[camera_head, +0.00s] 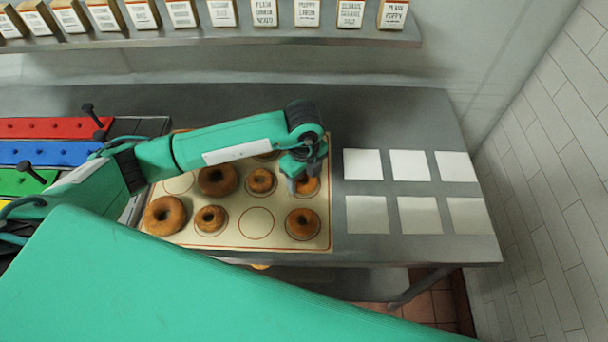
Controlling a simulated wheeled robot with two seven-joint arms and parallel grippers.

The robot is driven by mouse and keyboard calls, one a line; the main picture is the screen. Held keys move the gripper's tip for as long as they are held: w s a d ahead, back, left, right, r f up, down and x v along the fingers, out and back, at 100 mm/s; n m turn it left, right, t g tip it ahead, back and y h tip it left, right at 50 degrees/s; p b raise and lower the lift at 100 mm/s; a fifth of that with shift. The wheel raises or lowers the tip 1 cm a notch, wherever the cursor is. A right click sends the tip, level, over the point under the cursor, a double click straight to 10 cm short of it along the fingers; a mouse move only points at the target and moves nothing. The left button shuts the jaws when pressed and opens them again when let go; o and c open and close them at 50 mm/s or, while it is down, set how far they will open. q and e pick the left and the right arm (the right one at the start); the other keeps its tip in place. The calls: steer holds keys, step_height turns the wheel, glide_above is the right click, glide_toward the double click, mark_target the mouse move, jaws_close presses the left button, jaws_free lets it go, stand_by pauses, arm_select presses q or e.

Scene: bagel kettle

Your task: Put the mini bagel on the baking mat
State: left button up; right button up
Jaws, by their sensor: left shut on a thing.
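The cream baking mat (235,240) lies on the steel table, printed with circles. Several brown bagels sit on it, larger ones such as the far-left bagel (165,216) and smaller ones such as the front-right bagel (302,223). The front-row circle (256,222) between two small bagels is empty, as is a back-left circle (180,183). My left gripper (298,184) is over the mat's right side, shut on a small bagel (311,186). Its fingers partly cover that bagel; I cannot tell whether it touches the mat. My right gripper is out of view.
Several white square sheets (408,164) lie right of the mat. A shelf of labelled boxes (264,12) runs along the back. My green arm link covers the lower left. Bare table (400,110) shows behind the sheets.

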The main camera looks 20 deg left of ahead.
arm_select(q)
steer(key=o, duration=1)
steer(key=shift+c, duration=0.2)
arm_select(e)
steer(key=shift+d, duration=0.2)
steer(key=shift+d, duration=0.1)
arm_select(q)
steer(key=shift+r+p, duration=0.25)
steer(key=shift+p, duration=0.1)
steer(key=shift+r+b, duration=0.35)
steer(key=shift+b, duration=0.05)
step_height(320, 180, up, 11)
steer(key=b, duration=0.2)
steer(key=shift+b, duration=0.3)
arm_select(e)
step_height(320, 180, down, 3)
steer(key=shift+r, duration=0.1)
